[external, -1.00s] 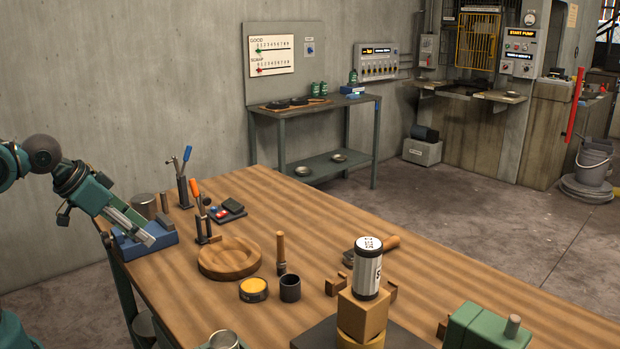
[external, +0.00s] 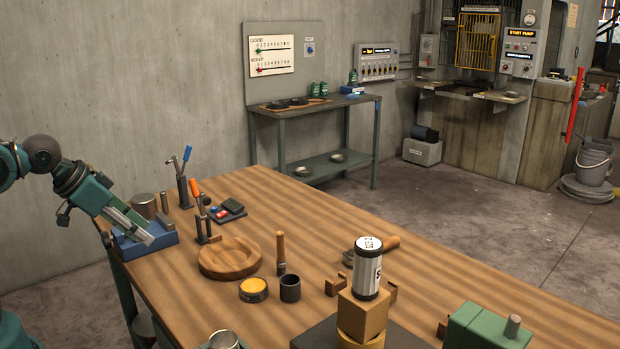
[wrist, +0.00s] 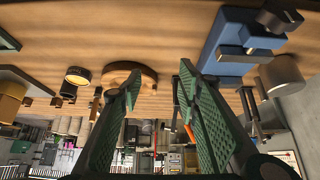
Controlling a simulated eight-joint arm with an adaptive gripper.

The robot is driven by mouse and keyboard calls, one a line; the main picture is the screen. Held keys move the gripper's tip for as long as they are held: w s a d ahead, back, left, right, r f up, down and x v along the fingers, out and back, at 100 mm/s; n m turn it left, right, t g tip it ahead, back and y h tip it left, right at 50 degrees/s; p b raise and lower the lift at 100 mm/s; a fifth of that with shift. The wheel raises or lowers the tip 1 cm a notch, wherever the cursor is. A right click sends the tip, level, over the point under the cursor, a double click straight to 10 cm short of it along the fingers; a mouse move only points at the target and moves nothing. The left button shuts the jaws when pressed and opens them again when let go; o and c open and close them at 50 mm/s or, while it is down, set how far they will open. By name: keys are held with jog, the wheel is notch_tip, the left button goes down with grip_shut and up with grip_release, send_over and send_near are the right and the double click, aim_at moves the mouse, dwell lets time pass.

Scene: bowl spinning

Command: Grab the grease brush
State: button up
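A brush-like tool with an upright wooden handle (external: 281,250), likely the grease brush, stands on the bench between the round wooden dish and a dark cup; its lower end is dark. A second wooden-handled tool (external: 378,244) lies behind the white canister, its far end partly hidden, so I cannot be sure which is the brush. A tin with a yellow top (external: 253,289) stands in front of the upright handle. My gripper (wrist: 159,76) is open and empty in the wrist view, its green textured fingers spread. It is at the bench's left end, well away from both tools.
The round wooden dish (external: 230,258) and dark cup (external: 290,287) flank the upright handle. A blue fixture (external: 148,237) is close to my arm. Upright tools stand near the back left. A white canister (external: 367,270) stands on a wooden block. The bench's middle back is clear.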

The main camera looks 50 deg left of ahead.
notch_tip(320, 180, up, 5)
jog(key=m+g+p, duration=0.5)
jog(key=m+p, duration=0.6)
jog(key=p, duration=0.4)
send_over(279, 232)
jog(key=s+a, duration=0.6)
jog(key=a, duration=0.2)
jog(key=shift+w+d+f+m+g+p, duration=0.35)
jog(key=shift+w+d+f+m+p, duration=0.6)
jog(key=shift+d+f, duration=0.3)
jog(key=shift+w+d+f+m+g+p, duration=0.4)
jog(key=shift+w+d+f+m+p, duration=0.55)
jog(key=shift+d, duration=0.5)
jog(key=shift+w+d+f+m+g+p, duration=0.35)
jog(key=shift+w+d+f+m+p, duration=0.55)
jog(key=shift+d+f, duration=0.4)
jog(key=shift+w+r, duration=0.1)
jog(key=shift+f, duration=1.3)
